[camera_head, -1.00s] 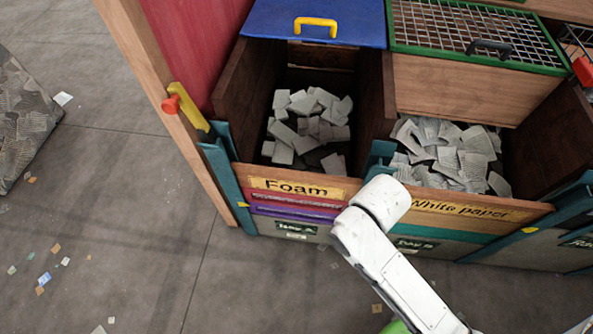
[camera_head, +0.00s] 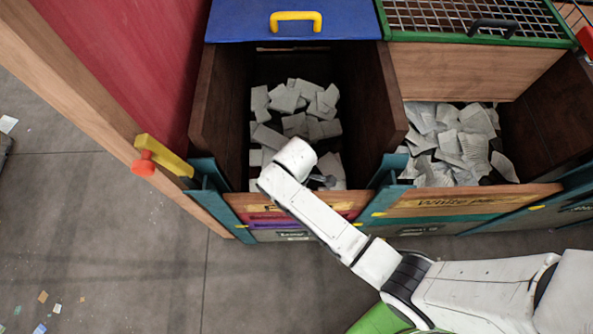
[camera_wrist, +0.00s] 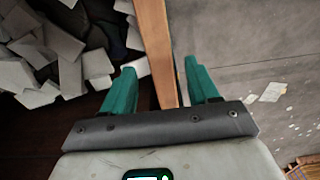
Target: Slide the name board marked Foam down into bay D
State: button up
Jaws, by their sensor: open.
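The Foam name board (camera_head: 245,202) stands upright at the front of the left bin, above coloured boards. My arm now covers most of its lettering in the head view. In the wrist view a wooden board edge (camera_wrist: 158,50) runs between the two teal fingers of my gripper (camera_wrist: 161,85). The fingers are open, one on each side of that edge, with a gap visible on both sides. In the head view my wrist is over the left bin's front and hides the fingertips. I cannot make out a bay D label.
Grey-white foam pieces (camera_head: 295,105) fill the left bin. The White paper board (camera_head: 460,203) fronts the bin on the right, with paper scraps (camera_head: 450,140) behind it. The floor in front is mostly clear.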

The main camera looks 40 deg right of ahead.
notch_tip(320, 180, down, 8)
jog(key=shift+f+b, duration=0.15)
jog(key=shift+b, duration=0.3)
grip_shut()
dwell(0.4)
jog(key=c, duration=0.6)
grip_release()
grip_shut()
dwell(0.5)
